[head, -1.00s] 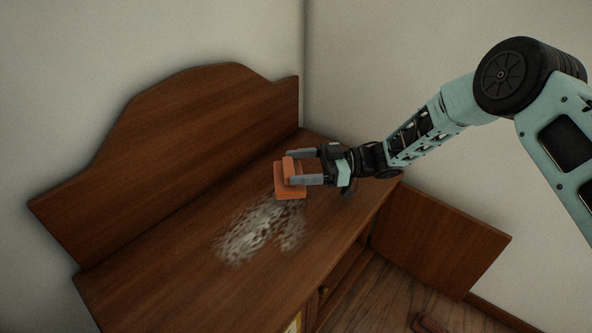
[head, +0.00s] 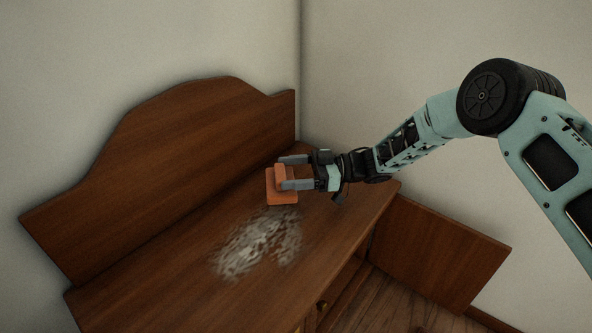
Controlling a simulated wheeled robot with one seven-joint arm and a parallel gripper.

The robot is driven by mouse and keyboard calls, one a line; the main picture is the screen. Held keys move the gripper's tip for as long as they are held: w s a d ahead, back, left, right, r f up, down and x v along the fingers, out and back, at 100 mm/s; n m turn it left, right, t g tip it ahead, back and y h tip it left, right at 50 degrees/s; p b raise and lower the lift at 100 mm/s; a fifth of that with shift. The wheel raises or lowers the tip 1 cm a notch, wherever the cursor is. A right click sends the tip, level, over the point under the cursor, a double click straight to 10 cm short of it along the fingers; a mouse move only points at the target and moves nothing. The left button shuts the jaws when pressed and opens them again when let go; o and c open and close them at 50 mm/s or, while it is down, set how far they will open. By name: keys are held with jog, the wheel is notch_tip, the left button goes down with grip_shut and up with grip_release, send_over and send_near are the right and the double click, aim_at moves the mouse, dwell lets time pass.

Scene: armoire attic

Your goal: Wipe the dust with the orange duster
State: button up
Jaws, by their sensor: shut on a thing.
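The orange duster (head: 283,192) is in the head view, at the upper edge of the dust. My gripper (head: 284,174) is shut on its raised handle, with one grey finger on each side. The duster's flat base faces down toward the wooden top; I cannot tell whether it touches. The dust (head: 257,243) is a pale grey-white patch on the armoire top (head: 195,250), just below and left of the duster. The part of the top behind the duster is hidden.
A tall curved wooden back panel (head: 170,165) rises along the left of the top. White walls meet in the corner behind. An open wooden door (head: 440,250) sticks out at the right, above a wooden floor (head: 400,310). The top is otherwise clear.

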jog(key=s+a+p, duration=0.3)
jog(key=s+a, duration=0.3)
jog(key=s, duration=0.3)
jog(key=s+a+r+p, duration=0.1)
jog(key=s+a+p, duration=0.2)
jog(key=s+a, duration=0.3)
jog(key=shift+s+a+r, duration=0.2)
jog(key=shift+s, duration=1.65)
dwell(0.5)
jog(key=shift+r+p, duration=2.1)
jog(key=shift+r, duration=0.9)
notch_tip(320, 180, up, 3)
jog(key=shift+p, duration=1)
jog(key=shift+f, duration=0.1)
